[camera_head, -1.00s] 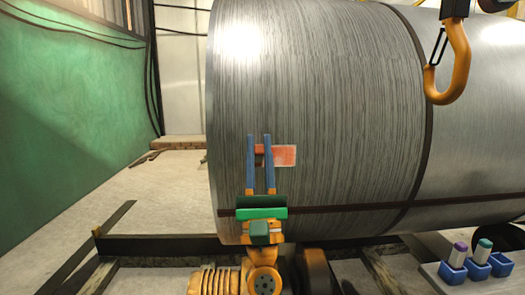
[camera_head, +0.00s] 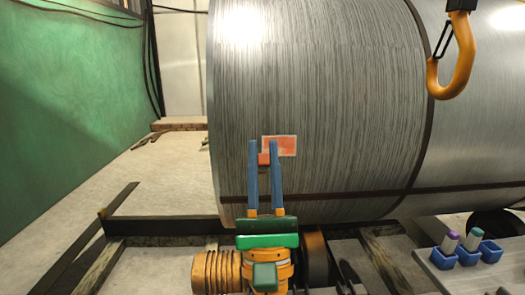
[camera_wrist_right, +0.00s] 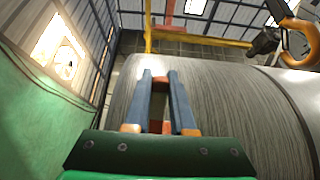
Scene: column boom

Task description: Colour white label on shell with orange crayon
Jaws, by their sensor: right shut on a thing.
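The shell is a large grey metal cylinder (camera_head: 340,90) lying on its side. Its label (camera_head: 284,145) is covered in orange-red, with a thin pale edge showing. My right gripper (camera_head: 264,148) is in front of the shell, its blue fingers pointing up. It is shut on the orange crayon (camera_head: 264,160), which shows as a short orange-red piece between the fingers, overlapping the label's lower left corner in the head view. The crayon also shows between the fingertips in the right wrist view (camera_wrist_right: 160,81). I cannot tell whether it touches the label. My left gripper is not in view.
An orange hook (camera_head: 459,65) hangs at the upper right. Blue cups (camera_head: 468,258) on a grey shelf hold a purple-topped and a green-topped crayon at the lower right. A dark strap (camera_head: 370,201) crosses the shell.

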